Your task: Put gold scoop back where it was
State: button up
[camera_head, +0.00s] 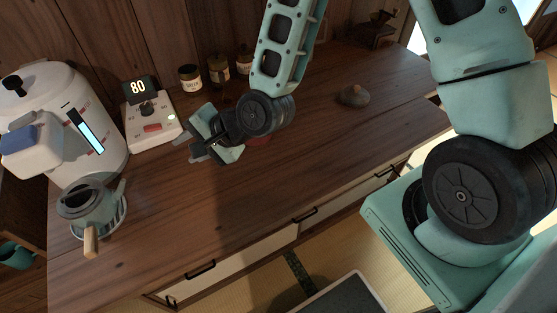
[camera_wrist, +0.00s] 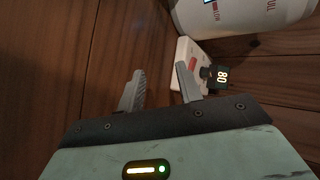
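I cannot make out the gold scoop in either view. My gripper (camera_head: 193,148) is over the left middle part of the wooden counter (camera_head: 240,205), just right of the white device whose display reads 80. In the wrist view the two grey fingers of my gripper (camera_wrist: 160,75) are spread apart. Only bare wood shows between them.
A white kettle-like machine (camera_head: 105,115) stands at the left, next to the 80-display device (camera_head: 150,125). A teal pot (camera_head: 88,205) with a wooden handle is in front. Several jars (camera_head: 190,77) line the back. A brown lump (camera_head: 354,96) lies right. The front counter is clear.

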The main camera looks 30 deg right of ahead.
jog(key=s+d+r+n+g+h, duration=0.2)
jog(key=s+d+r+n, duration=0.1)
jog(key=s+n, duration=0.3)
jog(key=s+d+r+n+g+h, duration=0.2)
jog(key=s+d+r+n+h, duration=0.1)
jog(key=s+n, duration=0.3)
jog(key=s+d+r+n+g+h, duration=0.2)
jog(key=s+r+n, duration=0.3)
jog(key=s, duration=0.4)
jog(key=shift+d+r+n+g, duration=0.15)
jog(key=shift+d+n+g, duration=0.25)
jog(key=shift+d+g, duration=0.15)
jog(key=shift+r, duration=0.1)
